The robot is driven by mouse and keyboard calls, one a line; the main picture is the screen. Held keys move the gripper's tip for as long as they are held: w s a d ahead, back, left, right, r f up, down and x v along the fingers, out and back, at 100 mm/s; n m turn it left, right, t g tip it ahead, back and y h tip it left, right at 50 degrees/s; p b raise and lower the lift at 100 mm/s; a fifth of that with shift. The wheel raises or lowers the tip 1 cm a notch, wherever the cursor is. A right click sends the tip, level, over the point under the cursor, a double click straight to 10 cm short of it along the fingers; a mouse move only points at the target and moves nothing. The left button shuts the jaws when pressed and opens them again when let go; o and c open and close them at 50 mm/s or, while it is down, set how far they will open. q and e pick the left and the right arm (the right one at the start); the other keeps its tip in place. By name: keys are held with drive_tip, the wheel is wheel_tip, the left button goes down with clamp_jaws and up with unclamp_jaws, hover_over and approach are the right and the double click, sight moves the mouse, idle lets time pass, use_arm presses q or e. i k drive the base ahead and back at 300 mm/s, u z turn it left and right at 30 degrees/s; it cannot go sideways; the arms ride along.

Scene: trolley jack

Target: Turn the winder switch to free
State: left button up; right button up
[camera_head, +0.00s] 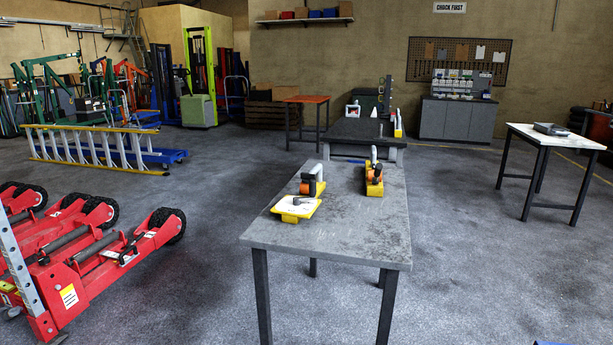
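The grey table (350,225) stands in front of me. Two small devices with orange and yellow parts are on its far half: one with a grey-white arched frame (311,178) at the left, one on a yellow base (374,187) at the right. A yellow piece with a white top and a dark bar (296,207) lies at the left edge. No part is clearly recognisable as the winder switch at this size, and its setting cannot be read. Neither of my grippers is in view.
Red trolley jacks (90,255) fill the floor at the left. A yellow ladder (90,145) lies behind them. A low dark bench (365,135) stands beyond the table. A white-topped table (553,135) is at the right.

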sight(305, 178)
drive_tip(key=k, duration=0.65)
drive_tip(key=u, duration=0.8)
drive_tip(key=i, duration=0.85)
drive_tip(key=u, duration=0.8)
drive_tip(key=i, duration=1.25)
drive_tip(key=z, duration=1.1)
drive_tip(key=i, duration=0.75)
drive_tip(key=z, duration=0.9)
